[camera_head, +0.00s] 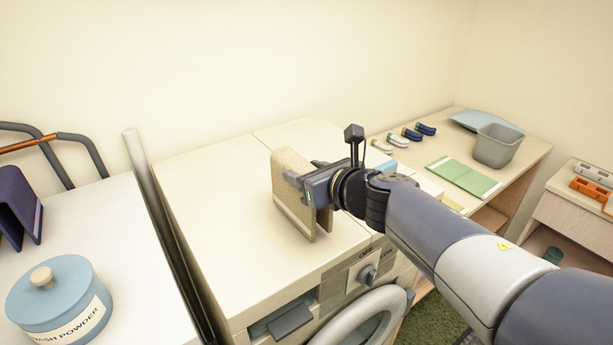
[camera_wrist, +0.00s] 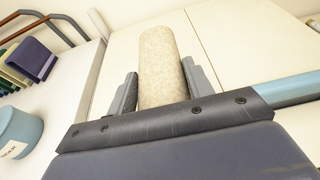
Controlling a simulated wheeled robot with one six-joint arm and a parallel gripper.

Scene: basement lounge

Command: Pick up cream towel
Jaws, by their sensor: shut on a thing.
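The cream towel (camera_head: 290,178) is a folded, upright slab over the white washing machine top (camera_head: 220,180) in the head view. My gripper (camera_head: 296,180) reaches it from the right and is shut on it. In the wrist view the towel (camera_wrist: 160,62) stands between the two grey fingers of my gripper (camera_wrist: 159,92). Its right-hand part is partly hidden by my gripper in the head view. I cannot tell whether its lower edge touches the machine top.
A blue wash powder tin (camera_head: 60,295) stands on the white surface at left, near a dark folded cloth (camera_head: 18,205). The machine top left of the towel is clear.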

